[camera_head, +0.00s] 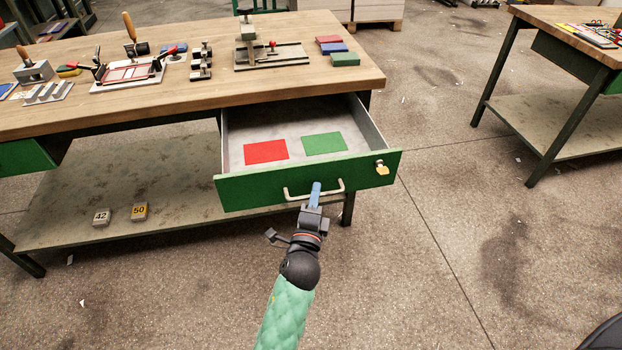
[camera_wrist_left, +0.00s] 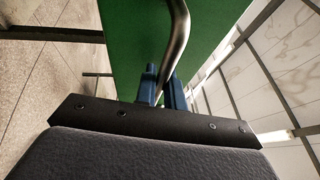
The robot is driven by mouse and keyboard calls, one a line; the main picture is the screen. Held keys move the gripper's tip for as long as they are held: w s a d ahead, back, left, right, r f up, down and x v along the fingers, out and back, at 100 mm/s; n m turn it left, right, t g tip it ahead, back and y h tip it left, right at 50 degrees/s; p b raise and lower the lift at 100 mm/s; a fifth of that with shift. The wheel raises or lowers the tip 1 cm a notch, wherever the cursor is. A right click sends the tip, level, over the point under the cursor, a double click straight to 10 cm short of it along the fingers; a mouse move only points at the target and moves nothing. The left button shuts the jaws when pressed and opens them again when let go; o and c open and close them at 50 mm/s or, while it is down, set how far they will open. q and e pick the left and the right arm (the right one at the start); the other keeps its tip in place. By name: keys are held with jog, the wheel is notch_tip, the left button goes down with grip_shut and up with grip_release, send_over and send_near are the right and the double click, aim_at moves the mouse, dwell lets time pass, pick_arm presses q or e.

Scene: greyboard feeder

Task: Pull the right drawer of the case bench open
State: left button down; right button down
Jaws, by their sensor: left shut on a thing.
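The right drawer (camera_head: 240,192) of the case bench (camera_head: 210,95) stands pulled out, with a green front and a light metal handle (camera_head: 292,196). In the drawer lie a red sheet (camera_head: 265,152) and a green sheet (camera_head: 324,143). My left gripper (camera_head: 315,191) is at the middle of the handle. In the left wrist view, its blue fingers (camera_wrist_left: 162,90) are shut on the handle bar (camera_wrist_left: 180,30), close to the green drawer front (camera_wrist_left: 130,60). The grip point is partly hidden by the gripper body. My right gripper is not in view.
A key or lock tag (camera_head: 382,168) sits on the drawer front's right end. Tools and coloured blocks (camera_head: 345,59) stand on the bench top. Numbered blocks (camera_head: 140,211) lie on the lower shelf. A second bench (camera_head: 560,140) stands at the right. The floor (camera_head: 450,250) in front is clear.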

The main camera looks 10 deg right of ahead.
pick_arm(q)
jog(key=shift+s, duration=1.4)
jog(key=c, duration=1.8)
grip_release()
jog(key=shift+o, duration=0.2)
jog(key=shift+s, duration=0.1)
